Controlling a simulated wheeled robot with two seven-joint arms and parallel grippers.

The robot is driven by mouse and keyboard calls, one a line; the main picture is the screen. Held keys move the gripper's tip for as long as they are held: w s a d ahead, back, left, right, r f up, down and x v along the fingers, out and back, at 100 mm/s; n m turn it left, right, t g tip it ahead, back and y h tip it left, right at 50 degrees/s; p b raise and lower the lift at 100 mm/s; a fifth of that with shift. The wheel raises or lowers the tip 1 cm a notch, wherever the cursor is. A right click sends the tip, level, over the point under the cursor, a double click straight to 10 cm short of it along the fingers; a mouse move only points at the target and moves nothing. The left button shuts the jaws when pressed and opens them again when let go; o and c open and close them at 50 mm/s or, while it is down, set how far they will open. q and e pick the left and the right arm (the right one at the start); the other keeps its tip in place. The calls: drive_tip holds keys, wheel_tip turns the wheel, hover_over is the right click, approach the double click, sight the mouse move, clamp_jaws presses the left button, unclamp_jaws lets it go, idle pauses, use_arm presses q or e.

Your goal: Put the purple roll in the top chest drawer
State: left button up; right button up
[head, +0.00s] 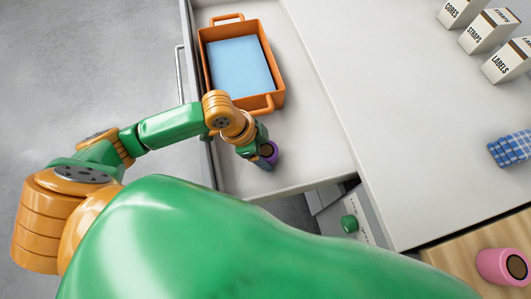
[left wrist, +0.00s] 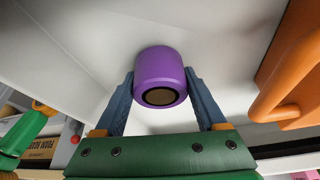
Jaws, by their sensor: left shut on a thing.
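The purple roll (head: 271,153) is between the fingertips of my left gripper (head: 258,149), which is shut on it. In the left wrist view the purple roll (left wrist: 160,75) sits between both fingers (left wrist: 160,88), its dark round end facing the camera. The pulled-out white chest drawer (head: 310,150) lies beneath, and the roll is over or in its front part. Whether the roll touches the drawer floor I cannot tell. My right gripper is not in view.
An orange tray (head: 279,92) with a light blue sheet or block (head: 242,65) stands in the drawer. Boxes marked STRAPS (head: 487,32) and LABELS (head: 507,62), a blue checked cloth (head: 512,148) and a pink roll (head: 497,266) lie to the right. Bare drawer floor surrounds the roll.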

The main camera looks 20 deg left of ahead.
use_arm(q)
drive_tip(key=shift+f, duration=0.25)
drive_tip(key=o, duration=1.4)
drive_tip(key=p+v, duration=0.3)
drive_tip(key=v, duration=0.9)
